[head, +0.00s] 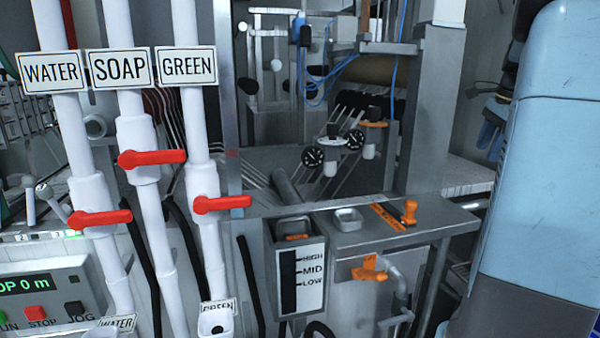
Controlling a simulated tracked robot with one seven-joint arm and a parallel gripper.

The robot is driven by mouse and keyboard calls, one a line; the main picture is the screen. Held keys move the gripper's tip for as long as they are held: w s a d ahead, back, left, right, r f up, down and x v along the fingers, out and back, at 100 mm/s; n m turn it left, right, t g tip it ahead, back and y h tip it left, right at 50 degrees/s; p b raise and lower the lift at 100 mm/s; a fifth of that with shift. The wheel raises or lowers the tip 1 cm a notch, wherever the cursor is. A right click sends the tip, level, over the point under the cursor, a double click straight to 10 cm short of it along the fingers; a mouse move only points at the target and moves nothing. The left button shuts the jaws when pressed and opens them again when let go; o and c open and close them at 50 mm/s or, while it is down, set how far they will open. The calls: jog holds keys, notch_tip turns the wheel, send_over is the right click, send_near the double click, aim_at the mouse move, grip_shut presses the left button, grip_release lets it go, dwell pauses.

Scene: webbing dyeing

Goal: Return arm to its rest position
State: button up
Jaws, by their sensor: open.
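My light blue arm (540,160) fills the right side of the head view and stands nearly upright, slightly tilted. Its upper end and lower end run out of the picture. Small dark and blue parts show at its left edge near the top, and I cannot tell what they are. My gripper does not show in this view.
White pipes labelled WATER (51,72), SOAP (119,68) and GREEN (186,66) stand at left, each with a red valve handle (222,203). A HIGH/MID/LOW gauge tank (300,275) and a metal ledge (440,220) with orange fittings stand in the middle. A control panel (45,295) is lower left.

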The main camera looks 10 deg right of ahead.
jog(key=s+a+f+n+t, duration=0.1)
jog(key=s+a+n, duration=0.2)
jog(key=a+n, duration=0.55)
jog(key=s+a+n, duration=0.3)
jog(key=s+a, duration=0.1)
jog(key=a, duration=0.9)
jog(key=s+a+f+n+t, duration=0.2)
jog(key=s+a+f+n, duration=0.4)
jog(key=s+a+n, duration=0.3)
jog(key=s+a, duration=0.1)
jog(key=a, duration=0.2)
jog(key=shift+f, duration=0.35)
